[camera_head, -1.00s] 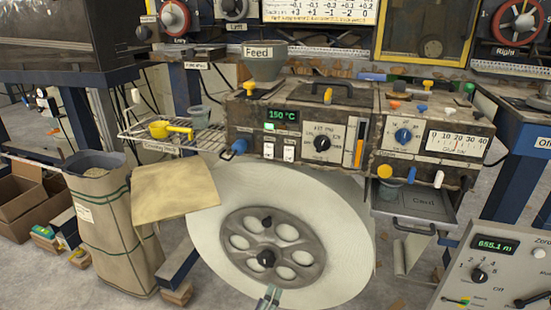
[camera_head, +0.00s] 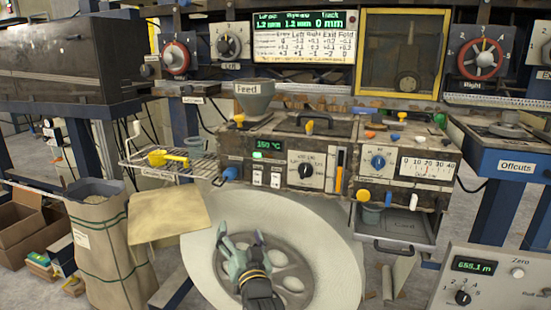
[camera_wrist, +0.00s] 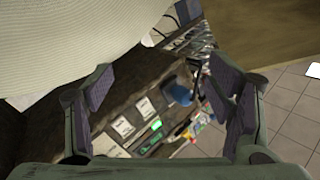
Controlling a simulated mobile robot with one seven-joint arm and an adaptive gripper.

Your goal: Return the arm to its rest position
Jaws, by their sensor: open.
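My gripper (camera_head: 240,240) is in the lower middle of the head view, in front of the large white reel (camera_head: 320,230) with its grey holed hub. Its fingers point up and stand apart, with nothing between them. In the wrist view the two fingers of my gripper (camera_wrist: 165,105) are wide apart at left and right. Between them the machine's front panel (camera_wrist: 150,115) shows, with its switches and green display. The pale curved reel (camera_wrist: 70,45) fills the upper left there. The gripper hides part of the hub.
A machine (camera_head: 310,155) with knobs, a dial and a Feed hopper (camera_head: 254,95) stands behind the reel. A wire rack with a yellow scoop (camera_head: 168,157) is left of it. A sack (camera_head: 98,230) stands at left. A console (camera_head: 490,285) is at lower right.

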